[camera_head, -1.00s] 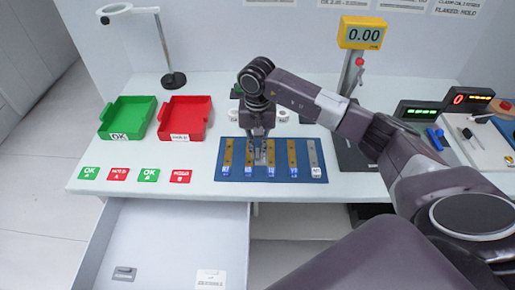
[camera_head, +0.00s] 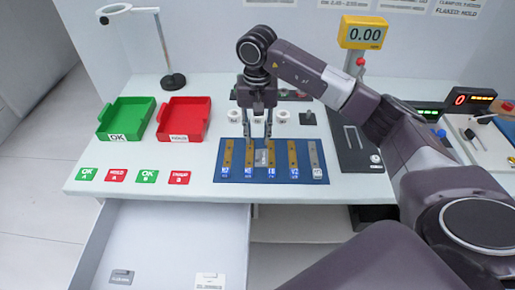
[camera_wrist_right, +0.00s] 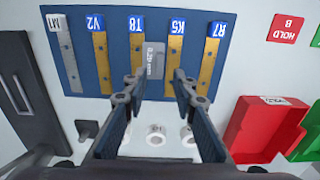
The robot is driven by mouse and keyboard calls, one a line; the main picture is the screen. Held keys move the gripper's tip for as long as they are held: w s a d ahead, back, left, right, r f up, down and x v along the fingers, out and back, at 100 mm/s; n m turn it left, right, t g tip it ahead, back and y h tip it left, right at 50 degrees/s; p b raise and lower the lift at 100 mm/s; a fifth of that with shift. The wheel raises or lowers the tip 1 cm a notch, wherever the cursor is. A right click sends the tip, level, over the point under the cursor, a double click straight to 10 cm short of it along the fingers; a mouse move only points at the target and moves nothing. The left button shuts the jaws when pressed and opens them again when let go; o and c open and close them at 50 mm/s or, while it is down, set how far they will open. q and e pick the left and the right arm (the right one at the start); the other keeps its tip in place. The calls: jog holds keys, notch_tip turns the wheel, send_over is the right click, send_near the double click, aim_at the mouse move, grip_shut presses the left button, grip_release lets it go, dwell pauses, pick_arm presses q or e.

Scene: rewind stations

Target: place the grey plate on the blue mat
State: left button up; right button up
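The blue mat (camera_head: 233,172) lies on the white bench and bears a row of tan strips with blue labels and one grey strip at its right end. The small grey plate (camera_head: 261,158) rests on the mat between two tan strips. In the right wrist view the plate (camera_wrist_right: 154,61) shows printed marks and lies clear of the fingers. My right gripper (camera_head: 258,140) is open and empty above the plate, its fingers (camera_wrist_right: 155,84) apart and pointing down at the mat. My left gripper is not in view.
A green tray (camera_head: 107,128) and a red tray (camera_head: 203,123) stand left of the mat, with flat red and green cards in front. White rings (camera_head: 234,115) sit behind the mat. An open drawer (camera_head: 165,250) below holds a grey piece (camera_head: 121,277) and a white card.

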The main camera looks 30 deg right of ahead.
notch_tip(320, 180, up, 5)
jog(key=shift+r+b, duration=0.1)
jog(key=shift+b, duration=0.2)
dwell(0.4)
